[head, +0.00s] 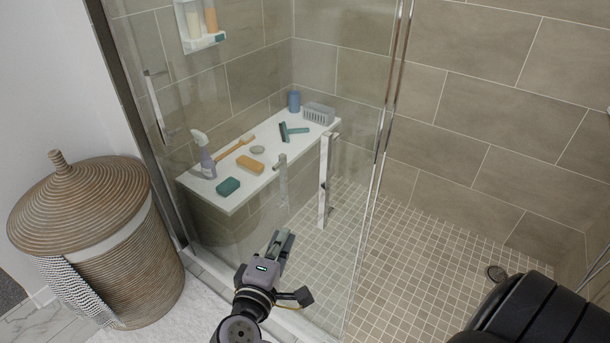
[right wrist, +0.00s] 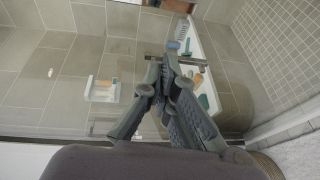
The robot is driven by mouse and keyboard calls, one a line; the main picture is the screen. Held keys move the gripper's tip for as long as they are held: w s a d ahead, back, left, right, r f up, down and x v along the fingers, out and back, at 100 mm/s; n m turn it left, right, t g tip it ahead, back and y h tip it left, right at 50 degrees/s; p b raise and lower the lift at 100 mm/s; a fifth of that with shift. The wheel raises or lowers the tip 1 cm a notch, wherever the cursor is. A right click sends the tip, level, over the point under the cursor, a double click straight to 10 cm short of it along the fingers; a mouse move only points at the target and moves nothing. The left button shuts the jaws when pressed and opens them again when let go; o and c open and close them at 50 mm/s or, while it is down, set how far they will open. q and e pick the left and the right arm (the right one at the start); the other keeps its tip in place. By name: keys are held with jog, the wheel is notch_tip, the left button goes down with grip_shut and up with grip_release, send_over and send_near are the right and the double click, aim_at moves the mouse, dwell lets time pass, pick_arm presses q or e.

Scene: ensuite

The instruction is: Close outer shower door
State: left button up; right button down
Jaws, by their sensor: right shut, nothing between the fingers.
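The shower's clear glass door (head: 345,255) covers the left half of the shower front, with chrome-edged glass ending right of the middle. A chrome vertical handle (head: 324,182) is on the glass near that edge. A second chrome handle (head: 155,106) shows near the left end of the glass. My right gripper (head: 284,238) is shut and empty, in front of the glass, left of and slightly below the near handle. In the right wrist view its shut fingers (right wrist: 168,62) point at a chrome bar (right wrist: 188,61) crossing near the tips; contact cannot be told. My left gripper is not in view.
A lidded wicker hamper (head: 92,235) stands left, outside the shower. Behind the glass, a white bench (head: 230,203) holds a spray bottle (head: 206,160), brush, sponges, squeegee and basket (head: 319,113). The right half of the shower front is open over the tiled floor (head: 420,270).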

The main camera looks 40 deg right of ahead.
notch_tip(320, 180, up, 5)
jog(key=a+h, duration=0.1)
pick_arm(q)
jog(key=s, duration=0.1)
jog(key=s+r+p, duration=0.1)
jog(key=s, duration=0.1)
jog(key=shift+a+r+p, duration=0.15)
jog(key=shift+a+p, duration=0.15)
pick_arm(e)
jog(key=w+d, duration=0.3)
jog(key=d, duration=0.6)
jog(key=shift+t, duration=0.4)
jog(key=shift+w, duration=0.1)
